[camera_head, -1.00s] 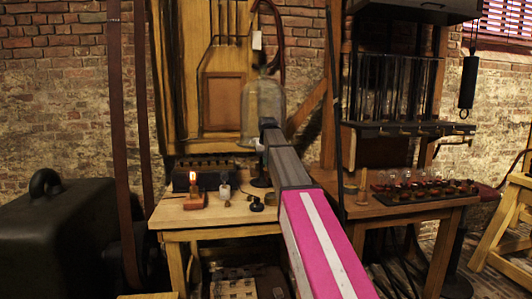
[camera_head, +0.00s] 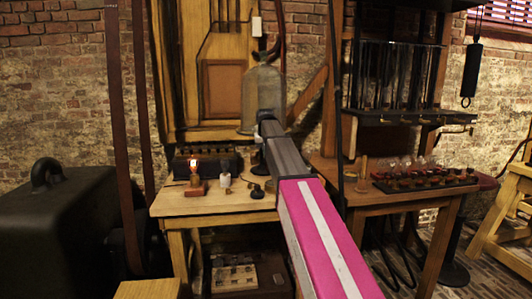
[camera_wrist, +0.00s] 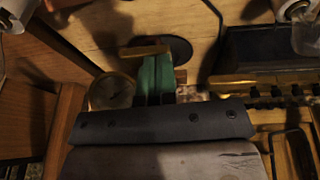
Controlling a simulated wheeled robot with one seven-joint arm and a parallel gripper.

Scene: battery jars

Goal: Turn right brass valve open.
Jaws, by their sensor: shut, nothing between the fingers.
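My gripper (camera_wrist: 157,72) shows in the wrist view as two green fingers, closed together with nothing between them. A brass bar (camera_wrist: 145,49), which looks like a valve handle, lies just beyond the fingertips; I cannot tell whether they touch. A smaller brass piece (camera_wrist: 181,77) is close to the right of the fingers. I cannot tell which of these is the right brass valve. A round brass-rimmed gauge (camera_wrist: 111,91) lies left of the fingers. In the head view my arm's far end is in front of a glass bell jar (camera_head: 262,88), and the fingers are hidden.
A wooden table (camera_head: 205,206) holds a lit lamp (camera_head: 194,170) and small parts left of my arm. A rack of glass jars (camera_head: 398,82) stands right, above a dark tray (camera_head: 425,183) of bulbs. A wooden post (camera_head: 332,80) rises right of the bell jar.

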